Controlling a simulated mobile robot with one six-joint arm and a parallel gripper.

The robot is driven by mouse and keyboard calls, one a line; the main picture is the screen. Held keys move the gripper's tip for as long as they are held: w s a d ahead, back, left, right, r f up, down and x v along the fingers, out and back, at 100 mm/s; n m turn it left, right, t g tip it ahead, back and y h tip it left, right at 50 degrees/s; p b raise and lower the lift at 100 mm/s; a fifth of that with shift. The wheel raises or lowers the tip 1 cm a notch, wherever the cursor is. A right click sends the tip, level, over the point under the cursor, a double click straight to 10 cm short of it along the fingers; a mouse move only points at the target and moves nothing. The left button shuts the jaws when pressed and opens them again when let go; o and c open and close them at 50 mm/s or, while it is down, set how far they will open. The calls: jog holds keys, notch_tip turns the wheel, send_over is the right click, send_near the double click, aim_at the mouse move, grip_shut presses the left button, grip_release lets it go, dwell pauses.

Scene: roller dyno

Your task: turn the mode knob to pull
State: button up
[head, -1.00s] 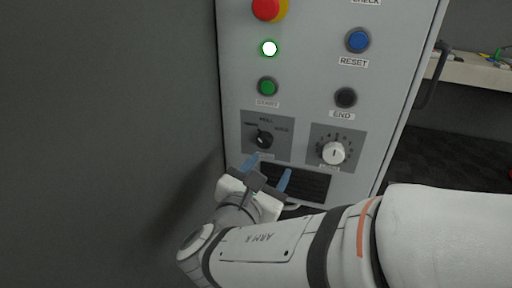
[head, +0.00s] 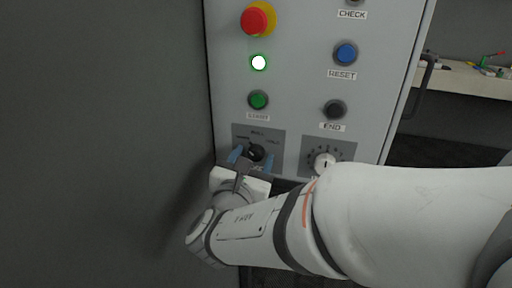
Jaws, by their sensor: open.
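The mode knob (head: 255,152) is a small black selector on a dark grey plate (head: 277,137) at the lower left of the grey cabinet front. Labels arc above it; the middle one seems to read PULL, but the print is too small to be sure. The knob's exact pointing direction is hard to tell. My gripper (head: 253,157) is open. Its two blue fingertips stand at the left and right of the knob, around its lower part. I cannot tell whether they touch it. The gripper body hides the plate's lower edge.
A white numbered dial (head: 325,162) sits just right of the knob, close to my arm. Above are the green START button (head: 258,100), black END button (head: 334,110), blue RESET button (head: 345,54), lit white lamp (head: 259,63) and red emergency stop (head: 258,19). A dark wall (head: 100,120) stands left.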

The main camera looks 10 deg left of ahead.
jog(key=shift+c, duration=0.2)
jog(key=c, duration=0.9)
jog(key=shift+r, duration=0.1)
jog(key=shift+c, duration=0.2)
